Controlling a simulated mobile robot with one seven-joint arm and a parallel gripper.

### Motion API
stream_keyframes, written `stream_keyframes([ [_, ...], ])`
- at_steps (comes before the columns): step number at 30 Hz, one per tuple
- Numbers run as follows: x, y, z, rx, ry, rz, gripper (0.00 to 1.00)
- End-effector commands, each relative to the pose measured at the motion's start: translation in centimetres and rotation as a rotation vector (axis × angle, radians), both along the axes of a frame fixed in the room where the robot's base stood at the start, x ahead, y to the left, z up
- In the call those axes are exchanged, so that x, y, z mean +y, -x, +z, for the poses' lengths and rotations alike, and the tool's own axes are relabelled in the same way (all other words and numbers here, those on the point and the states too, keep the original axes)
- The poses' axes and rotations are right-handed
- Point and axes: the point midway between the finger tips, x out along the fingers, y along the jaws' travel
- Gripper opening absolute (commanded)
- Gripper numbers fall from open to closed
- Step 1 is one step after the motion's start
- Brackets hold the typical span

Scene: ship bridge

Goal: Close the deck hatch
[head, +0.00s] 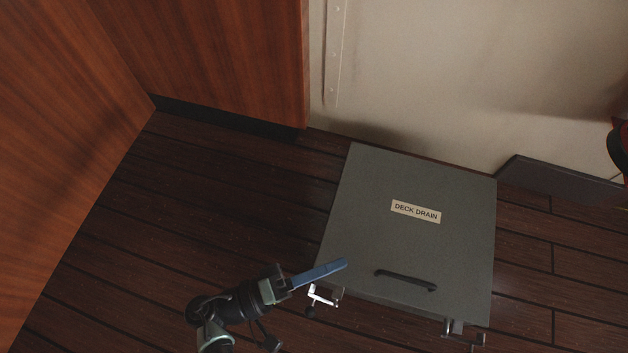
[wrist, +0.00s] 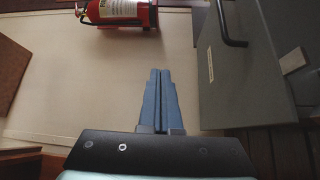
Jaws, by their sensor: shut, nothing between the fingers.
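The deck hatch (head: 440,245) is a grey square lid labelled "DECK DRAIN" on the plank floor by the wall. A black handle (head: 405,281) lies near its front edge, and metal latches (head: 322,296) (head: 463,333) show at its front corners. I cannot tell whether the lid sits fully down. My gripper (head: 344,264) is shut and empty, its blue fingers reaching across the lid's front left corner in the head view; contact is unclear. In the wrist view the fingers (wrist: 161,72) point toward the wall, with the hatch (wrist: 255,90) and its handle (wrist: 233,28) at right.
Wood panels (head: 205,55) stand at left and back left. A pale wall (head: 440,75) rises behind the hatch. A red fire extinguisher (wrist: 118,12) shows at the top of the wrist view. The plank floor (head: 200,215) left of the hatch is clear.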

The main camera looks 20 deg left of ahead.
Motion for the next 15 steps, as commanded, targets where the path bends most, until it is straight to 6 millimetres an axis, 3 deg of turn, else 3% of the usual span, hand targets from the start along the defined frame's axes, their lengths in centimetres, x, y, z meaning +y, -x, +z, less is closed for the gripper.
stream_keyframes([
  [5, 0.6, 0.3, 0.0, 0.001, -0.001, 0.001, 0.00],
  [12, 4.1, 2.9, 0.0, -0.001, 0.001, 0.007, 0.00],
  [15, 4.4, 3.6, -0.6, 0.000, 0.000, -0.003, 0.00],
])
